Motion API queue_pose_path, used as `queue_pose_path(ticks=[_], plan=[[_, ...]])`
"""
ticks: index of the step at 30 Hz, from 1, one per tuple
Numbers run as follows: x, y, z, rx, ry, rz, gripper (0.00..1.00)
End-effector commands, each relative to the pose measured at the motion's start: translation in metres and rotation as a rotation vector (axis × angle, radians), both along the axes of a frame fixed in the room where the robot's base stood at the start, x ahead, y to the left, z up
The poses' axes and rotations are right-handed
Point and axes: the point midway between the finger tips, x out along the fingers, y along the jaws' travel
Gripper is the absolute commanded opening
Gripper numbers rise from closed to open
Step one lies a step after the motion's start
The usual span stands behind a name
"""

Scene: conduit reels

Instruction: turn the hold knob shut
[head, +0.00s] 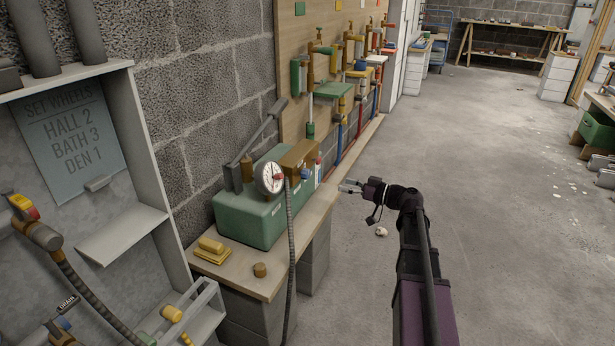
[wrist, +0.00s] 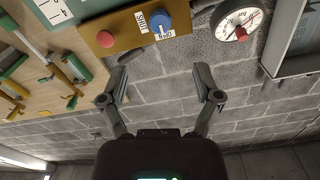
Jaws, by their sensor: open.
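The blue knob (wrist: 158,20) shows at the top of the wrist view on a brass plate (wrist: 128,32), beside labels reading SHUT and OPEN. The white mark on the knob appears toward OPEN. A red knob (wrist: 105,39) sits on the same plate.
A round dial gauge (head: 269,178) with a hose stands at the box's front; it also shows in the wrist view (wrist: 238,23). Taps and pipes line the wooden board (head: 293,90) behind. A yellow block (head: 211,246) lies on the bench.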

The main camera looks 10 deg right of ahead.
Motion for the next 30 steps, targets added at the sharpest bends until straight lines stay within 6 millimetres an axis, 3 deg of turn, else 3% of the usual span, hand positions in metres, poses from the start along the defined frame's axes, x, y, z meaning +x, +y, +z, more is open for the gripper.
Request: queue_pose_path(ticks=[21,30], plan=[[0.057,0.076,0.0,0.0,0.0,0.002,0.82],[0.073,0.1,0.0,0.0,0.0,0.001,0.82]])
